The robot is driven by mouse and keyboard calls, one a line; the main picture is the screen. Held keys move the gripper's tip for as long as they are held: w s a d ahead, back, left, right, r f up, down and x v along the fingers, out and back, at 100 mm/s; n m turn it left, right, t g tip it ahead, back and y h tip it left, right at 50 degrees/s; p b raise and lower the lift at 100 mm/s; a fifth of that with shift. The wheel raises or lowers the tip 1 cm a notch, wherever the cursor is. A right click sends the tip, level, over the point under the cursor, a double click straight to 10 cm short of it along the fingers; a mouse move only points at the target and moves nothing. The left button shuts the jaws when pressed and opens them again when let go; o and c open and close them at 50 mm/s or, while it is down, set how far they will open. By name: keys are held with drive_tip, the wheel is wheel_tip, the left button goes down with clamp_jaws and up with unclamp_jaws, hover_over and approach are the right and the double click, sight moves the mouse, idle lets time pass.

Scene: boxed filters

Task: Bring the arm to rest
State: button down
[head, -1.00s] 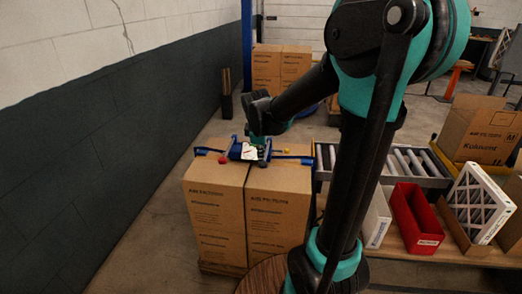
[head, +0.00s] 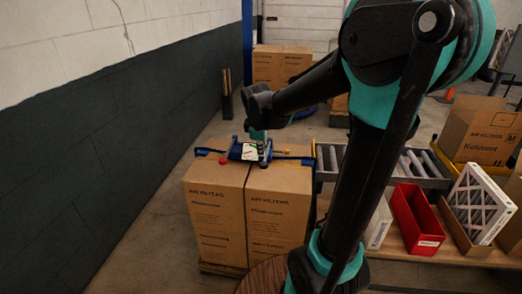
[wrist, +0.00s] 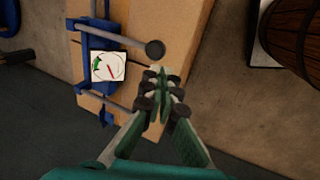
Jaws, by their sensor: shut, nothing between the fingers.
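My gripper (head: 264,158) is above the top of the cardboard filter boxes (head: 219,201), beside a blue clamp-like tool (head: 236,151) with a white dial. In the wrist view my gripper (wrist: 161,86) has its fingers together with nothing between them. There the blue tool (wrist: 100,45) and its dial (wrist: 108,67) lie just left of the fingertips, over the tan box top (wrist: 180,25). I cannot tell whether the fingers touch the tool or a rod's dark round end (wrist: 155,48).
A roller conveyor (head: 420,165) and a bench with a red bin (head: 414,212), a white-framed filter (head: 478,204) and cartons (head: 478,128) stand to the right. More boxes (head: 281,66) stand behind. A dark-and-white wall (head: 90,150) runs along the left. A wooden barrel (wrist: 293,35) shows in the wrist view.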

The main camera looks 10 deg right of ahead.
drive_tip(key=s+d+f+m, duration=0.2)
drive_tip(key=s+f+m, duration=0.1)
drive_tip(key=s, duration=0.3)
drive_tip(key=s+d+f+m, duration=0.2)
drive_tip(key=s+f+m, duration=0.2)
drive_tip(key=s+m, duration=0.2)
drive_tip(key=s+d+f+m+y, duration=0.1)
drive_tip(key=s+d+f+m, duration=0.1)
drive_tip(key=s+f+m, duration=0.2)
drive_tip(key=s+m, duration=0.1)
drive_tip(key=s, duration=0.2)
drive_tip(key=shift+s+d, duration=0.15)
drive_tip(key=shift+s, duration=0.2)
wheel_tip(320, 180, up, 19)
drive_tip(key=n+g, duration=0.4)
drive_tip(key=n, duration=1)
hover_over(263, 163)
drive_tip(key=shift+f, duration=0.2)
wheel_tip(263, 163, down, 14)
drive_tip(key=shift+d+f, duration=0.1)
